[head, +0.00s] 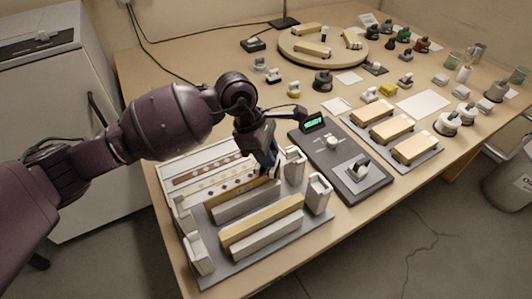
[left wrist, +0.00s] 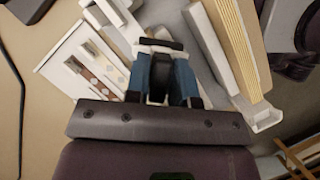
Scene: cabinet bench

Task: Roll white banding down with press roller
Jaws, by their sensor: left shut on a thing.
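My left gripper (head: 268,162) is over the jig (head: 215,277) at the front left of the bench. In the left wrist view its blue fingers (left wrist: 160,80) are shut on a dark press roller (left wrist: 157,82), with a black and white end beyond the fingertips. A panel with a pale white edge strip (head: 245,205) stands in the jig below the gripper. It shows as a long white strip (left wrist: 205,45) right of the fingers in the wrist view. I cannot tell whether the roller touches it. A second panel with a wood-coloured top (head: 262,225) stands nearer the front. My right gripper is in neither view.
White upright blocks (head: 318,192) stand at the jig's right end. A white tray of strips (head: 205,172) lies behind. A dark device with a green display (head: 313,123) is right of the jig. Wooden blocks (head: 390,130) and a round turntable (head: 290,55) stand farther off.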

